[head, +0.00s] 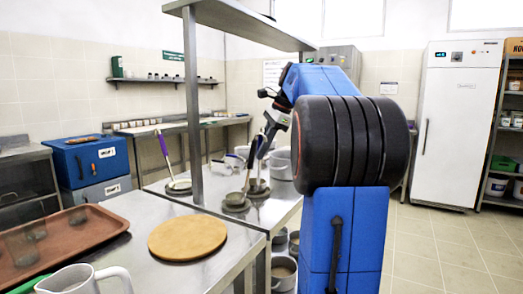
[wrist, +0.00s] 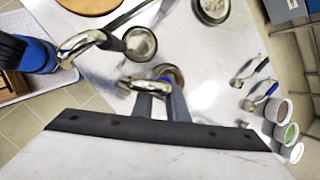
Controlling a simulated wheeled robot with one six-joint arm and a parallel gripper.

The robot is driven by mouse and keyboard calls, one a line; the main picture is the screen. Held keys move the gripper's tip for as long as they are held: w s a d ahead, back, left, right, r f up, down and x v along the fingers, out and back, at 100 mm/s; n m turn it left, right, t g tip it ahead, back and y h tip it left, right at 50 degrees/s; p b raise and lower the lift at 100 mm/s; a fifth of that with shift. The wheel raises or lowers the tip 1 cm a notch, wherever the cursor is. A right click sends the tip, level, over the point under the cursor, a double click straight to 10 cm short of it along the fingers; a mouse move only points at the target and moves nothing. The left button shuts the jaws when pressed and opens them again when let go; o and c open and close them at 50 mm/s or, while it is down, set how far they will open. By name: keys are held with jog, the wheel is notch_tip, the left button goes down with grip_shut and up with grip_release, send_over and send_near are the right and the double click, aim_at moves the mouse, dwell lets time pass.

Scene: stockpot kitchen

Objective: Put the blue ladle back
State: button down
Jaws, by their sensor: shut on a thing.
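My gripper (wrist: 160,105) is shut on the upright handle of a ladle, just below its curved metal end (wrist: 145,86). A bit of blue shows by the jaws, and its round bowl (wrist: 172,73) shows beyond, partly hidden. In the head view, my gripper (head: 268,135) is above the steel table, with the held ladle's bowl (head: 258,187) below it. I cannot tell if that bowl touches the surface. Close beside it stands a second ladle (wrist: 140,42) with a dark grip; its bowl (head: 235,200) is nearer me. A third ladle (head: 178,186) has a purple-blue handle and stands farther left.
A round wooden board (head: 188,238), a brown tray (head: 60,240) and a white jug (head: 85,280) are on the near counter. Small pots (wrist: 282,110) and a blue-handled utensil (wrist: 272,90) show at wrist-view right.

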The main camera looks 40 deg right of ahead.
jog(key=c, duration=1.7)
grip_release()
jog(key=shift+f, duration=0.1)
jog(key=shift+c, duration=0.2)
jog(key=v, duration=1.2)
jog(key=shift+s+d, duration=0.1)
